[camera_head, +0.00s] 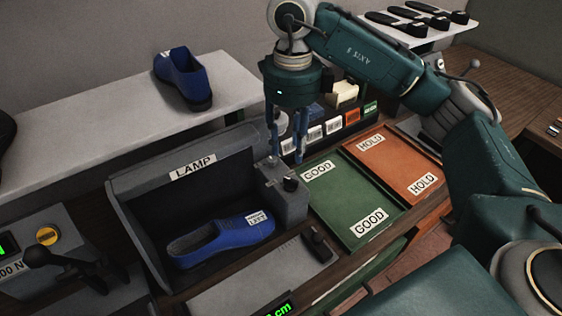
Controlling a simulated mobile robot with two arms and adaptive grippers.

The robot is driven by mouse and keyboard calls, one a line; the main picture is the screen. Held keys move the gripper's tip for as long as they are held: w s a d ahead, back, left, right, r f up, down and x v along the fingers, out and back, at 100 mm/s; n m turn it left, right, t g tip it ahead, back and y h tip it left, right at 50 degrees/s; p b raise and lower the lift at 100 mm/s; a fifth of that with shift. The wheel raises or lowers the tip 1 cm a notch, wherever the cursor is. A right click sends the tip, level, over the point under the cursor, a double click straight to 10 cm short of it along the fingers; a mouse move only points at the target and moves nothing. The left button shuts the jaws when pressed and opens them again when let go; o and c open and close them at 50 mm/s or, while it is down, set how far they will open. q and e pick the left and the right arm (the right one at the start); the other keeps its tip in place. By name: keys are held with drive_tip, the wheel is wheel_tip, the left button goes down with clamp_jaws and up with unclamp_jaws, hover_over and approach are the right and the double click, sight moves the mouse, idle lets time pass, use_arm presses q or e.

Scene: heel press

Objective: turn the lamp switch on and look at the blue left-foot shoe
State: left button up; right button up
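The grey lamp booth (122,212), marked LAMP, stands in the middle left, and its inside looks dark. A blue shoe (222,238) with a small white label lies inside it; the label's print is too small to read surely. A grey switch box (288,207) stands at the booth's right side, with a small dark switch (290,183) on top. My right gripper (287,156) points down just above the switch box, its two fingers apart and empty. Whether a fingertip touches the switch I cannot tell. My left gripper is out of view.
Another blue shoe (183,78) stands on the white shelf (105,128) behind. Green GOOD (343,196) and orange HOLD (398,168) trays lie to the right. A grey device with a black lever (60,262) is at the lower left. Labelled bins (333,126) stand behind my gripper.

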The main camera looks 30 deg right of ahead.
sight(290, 181)
drive_tip(key=f+p, duration=0.1)
drive_tip(key=f, duration=0.2)
drive_tip(key=f+p, duration=0.1)
drive_tip(key=f, duration=0.2)
drive_tip(key=f+p, duration=0.1)
drive_tip(key=f, duration=0.2)
drive_tip(key=shift+s, duration=0.3)
drive_tip(key=shift+s+f, duration=0.1)
drive_tip(key=shift+f, duration=0.45)
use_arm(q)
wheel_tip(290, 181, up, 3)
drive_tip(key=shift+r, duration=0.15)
use_arm(e)
drive_tip(key=c, duration=0.7)
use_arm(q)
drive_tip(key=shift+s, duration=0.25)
use_arm(e)
clamp_jaws()
